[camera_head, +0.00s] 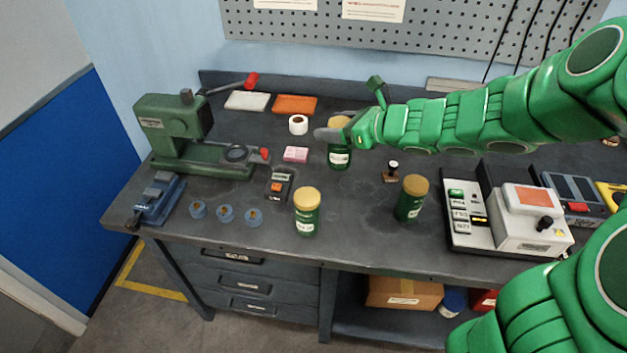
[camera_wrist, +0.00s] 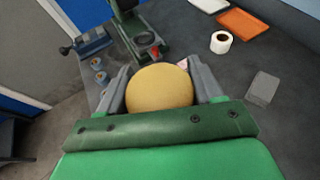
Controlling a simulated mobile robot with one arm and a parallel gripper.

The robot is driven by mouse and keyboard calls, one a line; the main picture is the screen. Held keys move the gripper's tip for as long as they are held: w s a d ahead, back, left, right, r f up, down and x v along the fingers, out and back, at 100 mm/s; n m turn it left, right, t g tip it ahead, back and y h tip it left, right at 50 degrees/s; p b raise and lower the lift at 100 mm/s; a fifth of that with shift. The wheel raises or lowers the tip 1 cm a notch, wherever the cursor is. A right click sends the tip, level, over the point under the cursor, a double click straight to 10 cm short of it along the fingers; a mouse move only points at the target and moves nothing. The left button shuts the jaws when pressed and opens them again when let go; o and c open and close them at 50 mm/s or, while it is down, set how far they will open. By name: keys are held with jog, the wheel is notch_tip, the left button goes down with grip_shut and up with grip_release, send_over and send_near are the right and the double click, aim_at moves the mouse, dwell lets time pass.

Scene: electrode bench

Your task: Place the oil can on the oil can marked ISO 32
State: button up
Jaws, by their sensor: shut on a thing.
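My gripper (camera_head: 336,134) is shut on a green oil can (camera_head: 340,158) with a yellow lid and a white label. In the wrist view, the yellow lid (camera_wrist: 159,90) sits between the two grey fingers of my gripper (camera_wrist: 160,72). I cannot tell whether this can touches the bench. A second green can (camera_head: 307,220) with a yellow lid stands upright near the front edge. A third such can (camera_head: 409,208) stands upright further right. The label print is too small to read, so I cannot tell which can is marked ISO 32.
A green press (camera_head: 175,130), a blue vise (camera_head: 158,198) and several blue round pieces (camera_head: 225,213) are on the left. A small black switch box (camera_head: 279,186) and a brown bottle (camera_head: 391,172) stand near the cans. A control box (camera_head: 530,220) is at right. Bench between the front cans is clear.

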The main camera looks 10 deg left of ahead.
jog(key=s+a+r+n+g+y, duration=0.1)
jog(key=s+r+n+g, duration=0.35)
jog(key=s+r, duration=0.6)
jog(key=s+d+r+n+g, duration=0.1)
jog(key=s+n+g, duration=0.15)
jog(key=s, duration=0.45)
jog(key=s+d+r+n+g, duration=0.1)
jog(key=s+r+n+g, duration=0.15)
jog(key=s, duration=0.45)
jog(key=w+a+f, duration=0.3)
jog(key=w+f, duration=0.3)
jog(key=f, duration=0.1)
jog(key=w+a+f, duration=0.3)
jog(key=w+f, duration=0.3)
jog(key=shift+a+f+m, duration=0.35)
jog(key=shift+a+m, duration=0.05)
jog(key=shift+m, duration=0.05)
jog(key=shift+g, duration=0.25)
jog(key=o, duration=1.5)
jog(key=shift+f, duration=0.1)
jog(key=shift+o, duration=0.2)
jog(key=shift+h, duration=0.3)
